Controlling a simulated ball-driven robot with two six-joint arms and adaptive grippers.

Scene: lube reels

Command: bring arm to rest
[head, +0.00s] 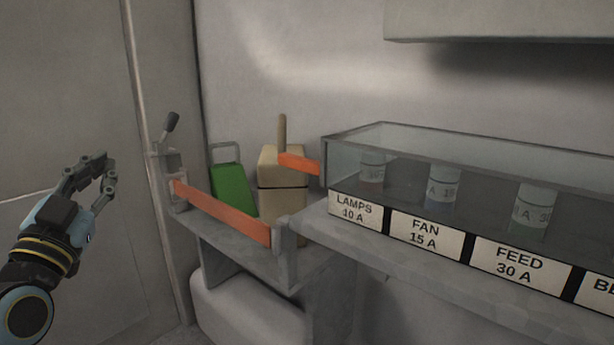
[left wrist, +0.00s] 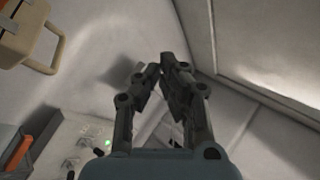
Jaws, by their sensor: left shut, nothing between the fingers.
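My left gripper (head: 106,172) is in the left part of the head view, in the air in front of the grey wall panels. It is shut and empty, and its fingers point up and to the right. In the left wrist view the two fingers of the left gripper (left wrist: 162,68) come together at the tips with nothing between them. It stands apart from the grey shelf and touches nothing that I can see. My right gripper is not in either view.
A grey shelf (head: 275,266) with an orange bar (head: 228,217) holds a green can (head: 232,188) and a beige box (head: 283,203). To the right, a glass-fronted case (head: 350,150) holds several jars above labels such as LAMPS (head: 355,206). A lever (head: 171,123) stands by the wall.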

